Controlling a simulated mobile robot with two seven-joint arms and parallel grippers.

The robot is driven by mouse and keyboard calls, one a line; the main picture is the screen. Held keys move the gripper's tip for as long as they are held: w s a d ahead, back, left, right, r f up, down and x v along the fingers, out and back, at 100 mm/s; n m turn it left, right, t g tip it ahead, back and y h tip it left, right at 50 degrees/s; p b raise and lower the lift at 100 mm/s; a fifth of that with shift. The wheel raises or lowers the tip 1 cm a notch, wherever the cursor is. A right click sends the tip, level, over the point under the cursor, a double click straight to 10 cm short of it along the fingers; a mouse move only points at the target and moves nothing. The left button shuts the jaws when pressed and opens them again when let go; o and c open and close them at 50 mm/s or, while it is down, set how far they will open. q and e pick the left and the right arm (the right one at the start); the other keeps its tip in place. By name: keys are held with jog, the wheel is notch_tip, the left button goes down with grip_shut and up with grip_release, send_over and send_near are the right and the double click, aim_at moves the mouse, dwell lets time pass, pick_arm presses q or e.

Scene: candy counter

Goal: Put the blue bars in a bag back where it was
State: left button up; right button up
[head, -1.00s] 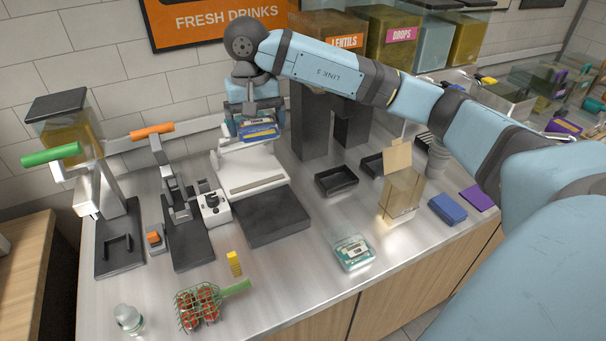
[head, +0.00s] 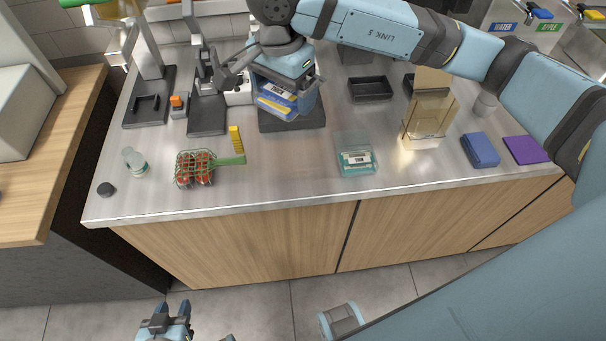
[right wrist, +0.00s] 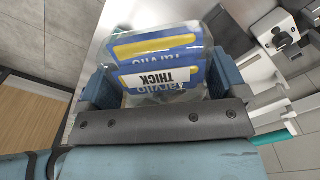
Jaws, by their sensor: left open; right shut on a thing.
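The clear bag with blue bars (head: 275,103) hangs in my right gripper (head: 287,82), which is shut on it above the dark plate (head: 293,121) on the counter. In the right wrist view the bag (right wrist: 160,62) sits between the fingers, with blue and yellow wrappers and a white label reading THICK. The white device behind the plate is mostly hidden by my arm and the bag. My left gripper (head: 192,329) is open and empty at the bottom edge, low in front of the counter and far from the bag.
On the counter stand a teal-labelled clear box (head: 356,160), a wire basket with red items (head: 196,168), a yellow block (head: 235,139), a clear bin (head: 428,120), a blue pack (head: 480,149), a purple pack (head: 525,149) and a black tray (head: 371,89). The front-middle counter is mostly clear.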

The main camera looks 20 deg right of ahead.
jog(key=shift+s+a+f, duration=0.1)
jog(key=shift+s+f, duration=0.05)
jog(key=shift+s, duration=0.2)
jog(key=shift+s+f, duration=0.1)
jog(key=shift+f, duration=0.15)
jog(key=p, duration=0.2)
send_over(289, 171)
notch_tip(289, 171, down, 15)
jog(key=shift+r, duration=0.15)
notch_tip(289, 171, down, 4)
jog(key=shift+s+f, duration=0.1)
jog(key=shift+f, duration=0.35)
